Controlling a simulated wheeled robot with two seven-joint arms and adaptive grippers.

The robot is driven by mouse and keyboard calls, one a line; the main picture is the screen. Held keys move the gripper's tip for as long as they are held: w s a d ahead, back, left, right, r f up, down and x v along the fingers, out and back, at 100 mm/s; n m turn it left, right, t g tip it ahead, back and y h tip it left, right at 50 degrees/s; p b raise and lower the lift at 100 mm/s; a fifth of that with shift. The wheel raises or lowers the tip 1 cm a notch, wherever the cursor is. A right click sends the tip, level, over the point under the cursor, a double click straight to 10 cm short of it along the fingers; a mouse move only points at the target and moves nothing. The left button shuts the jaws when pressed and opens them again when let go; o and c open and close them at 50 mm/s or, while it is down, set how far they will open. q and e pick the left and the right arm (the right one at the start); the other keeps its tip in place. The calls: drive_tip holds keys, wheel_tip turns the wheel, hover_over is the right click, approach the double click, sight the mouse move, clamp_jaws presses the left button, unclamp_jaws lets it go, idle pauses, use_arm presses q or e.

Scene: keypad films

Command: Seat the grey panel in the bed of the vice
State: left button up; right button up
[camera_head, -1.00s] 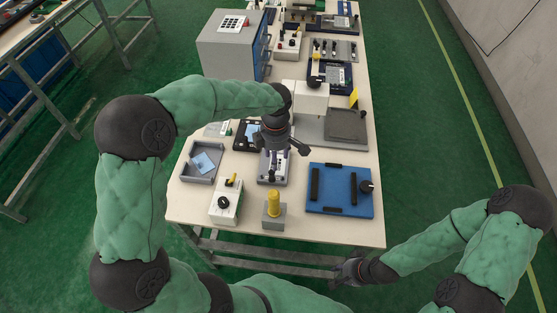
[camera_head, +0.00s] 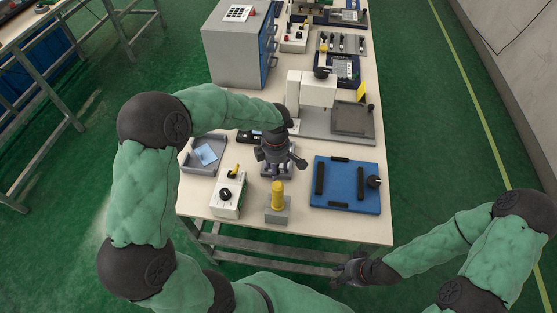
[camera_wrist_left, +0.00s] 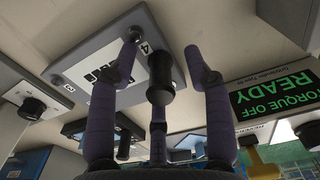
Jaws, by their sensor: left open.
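The grey panel (camera_head: 267,172) lies on the table below my left gripper and is partly hidden by it in the head view. In the left wrist view the panel (camera_wrist_left: 95,60) shows dark slots, a label "4" and an upright black handle (camera_wrist_left: 160,78). My left gripper (camera_head: 280,160) is open, and its fingers (camera_wrist_left: 161,48) stand around the handle with gaps on both sides. What I take for the vice (camera_head: 340,182) is a blue base with black bars and a black knob, right of the panel. Its bed is empty. My right gripper (camera_head: 350,271) hangs off the table's front edge; its fingers are unclear.
A white box with a yellow switch (camera_head: 228,195) and a yellow cylinder on a grey block (camera_head: 278,200) stand near the front edge. A grey tray (camera_head: 190,163) holds a bluish film. A white press (camera_head: 318,92) stands behind. A screen (camera_wrist_left: 275,92) reads "TORQUE OFF READY".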

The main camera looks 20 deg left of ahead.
use_arm(q)
clamp_jaws()
